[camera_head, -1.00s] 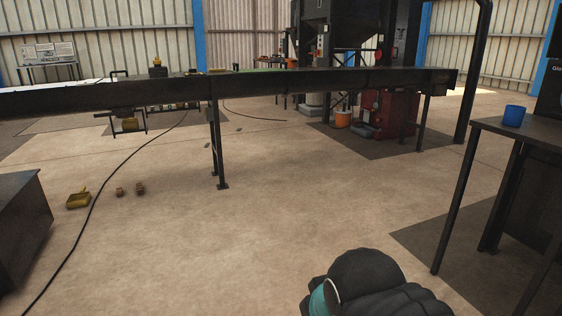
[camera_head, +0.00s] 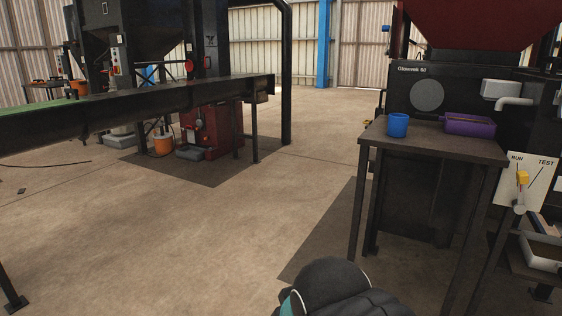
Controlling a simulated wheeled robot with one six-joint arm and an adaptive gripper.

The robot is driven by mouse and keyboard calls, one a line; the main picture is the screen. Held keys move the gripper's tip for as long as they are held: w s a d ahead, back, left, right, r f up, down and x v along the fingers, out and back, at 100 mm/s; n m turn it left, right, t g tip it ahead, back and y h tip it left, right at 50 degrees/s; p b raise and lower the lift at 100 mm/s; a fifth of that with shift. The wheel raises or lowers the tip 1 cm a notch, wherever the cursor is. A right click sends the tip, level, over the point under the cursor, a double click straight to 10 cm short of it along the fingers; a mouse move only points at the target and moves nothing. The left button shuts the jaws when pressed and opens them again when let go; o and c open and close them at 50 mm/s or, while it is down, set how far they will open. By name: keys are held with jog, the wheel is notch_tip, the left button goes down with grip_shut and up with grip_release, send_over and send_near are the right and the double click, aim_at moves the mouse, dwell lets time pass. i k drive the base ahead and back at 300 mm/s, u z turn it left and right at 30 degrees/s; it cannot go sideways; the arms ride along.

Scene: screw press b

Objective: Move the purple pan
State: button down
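The purple pan (camera_head: 469,125) is a shallow rectangular tray on the right part of a dark table, close against the press. A blue cup (camera_head: 397,125) stands upright to its left on the same table (camera_head: 428,143). Part of my arm shows at the bottom of the view, below and left of the table. My gripper's fingers do not show.
The dark press (camera_head: 427,96) stands behind the table, with a run/test lever panel (camera_head: 527,181) at right. A long conveyor beam (camera_head: 150,106) crosses the left side. Open floor (camera_head: 190,225) lies left of the table. A red machine (camera_head: 210,130) stands beyond.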

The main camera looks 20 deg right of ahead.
aim_at(482, 128)
jog(key=z, duration=0.95)
jog(key=i, duration=0.85)
jog(key=z, duration=1.05)
